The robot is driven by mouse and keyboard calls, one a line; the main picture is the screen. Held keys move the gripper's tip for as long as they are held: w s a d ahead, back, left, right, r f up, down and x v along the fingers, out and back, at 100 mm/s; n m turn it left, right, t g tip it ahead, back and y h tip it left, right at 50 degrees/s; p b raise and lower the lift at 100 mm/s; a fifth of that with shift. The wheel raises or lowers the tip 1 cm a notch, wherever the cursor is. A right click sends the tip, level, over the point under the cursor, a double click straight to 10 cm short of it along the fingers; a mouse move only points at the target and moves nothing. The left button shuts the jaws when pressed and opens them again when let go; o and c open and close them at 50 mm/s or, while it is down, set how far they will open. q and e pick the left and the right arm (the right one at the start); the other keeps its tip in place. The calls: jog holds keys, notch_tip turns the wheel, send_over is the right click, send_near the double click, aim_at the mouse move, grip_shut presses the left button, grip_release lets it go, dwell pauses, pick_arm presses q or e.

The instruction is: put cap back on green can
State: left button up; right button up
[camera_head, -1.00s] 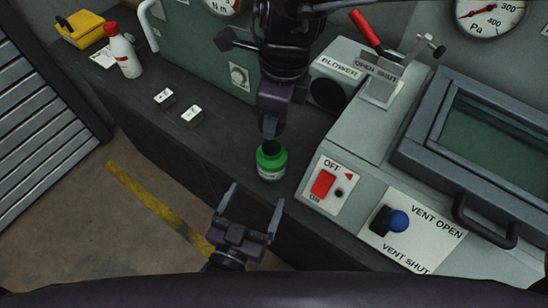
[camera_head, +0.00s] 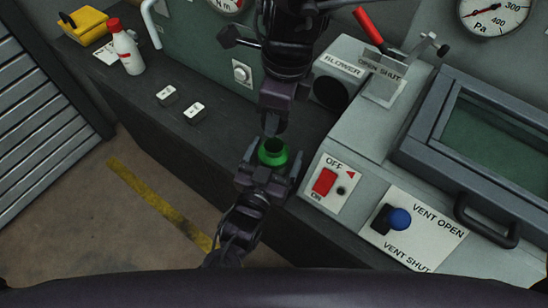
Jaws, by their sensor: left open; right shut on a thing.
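The green can (camera_head: 273,153) stands upright on the dark bench near its front edge, its dark round mouth open at the top. My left gripper (camera_head: 270,162) is open, with its fingers on either side of the can and its body hiding the can's lower part. I cannot tell whether the fingers touch it. My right gripper (camera_head: 271,125) points down just behind and above the can's mouth. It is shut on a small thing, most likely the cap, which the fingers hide. No cap shows elsewhere on the bench.
Right of the can is a grey machine with a red switch (camera_head: 325,181) and a blue vent knob (camera_head: 399,218). Two small labelled blocks (camera_head: 194,113), a red-capped white bottle (camera_head: 127,52) and a yellow object (camera_head: 83,25) are at left. The bench between is clear.

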pick_arm(q)
jog(key=c, duration=1.5)
pick_arm(e)
send_over(273, 145)
jog(key=shift+d+f, duration=0.2)
jog(key=shift+f, duration=2.3)
jog(key=shift+f, duration=0.85)
jog(key=shift+f, duration=0.55)
